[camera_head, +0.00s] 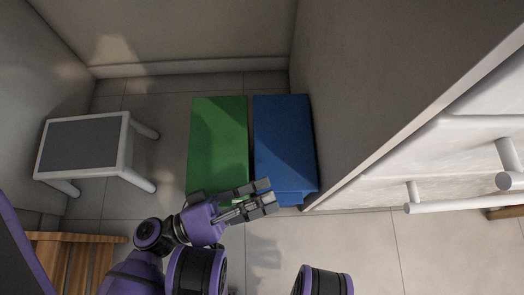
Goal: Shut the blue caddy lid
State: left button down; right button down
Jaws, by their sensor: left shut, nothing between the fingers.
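The blue caddy (284,142) stands on the floor against the counter's side panel. Its flat blue top shows closed from above, and a small blue edge juts out at its near end. My left gripper (268,194) is shut and empty, at the near left corner of the blue caddy. I cannot tell whether it touches the caddy. Part of my other arm shows at the bottom edge, but the right gripper is not in view.
A green caddy (218,140) stands just left of the blue one, partly behind my left gripper. A grey-topped white stool (84,145) is at the left. A wooden slatted piece (72,262) is at the lower left. White handles (462,203) stick out from the counter front at right.

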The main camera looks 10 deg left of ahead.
pick_arm(q)
jog(key=shift+a, duration=0.1)
jog(key=v, duration=1.2)
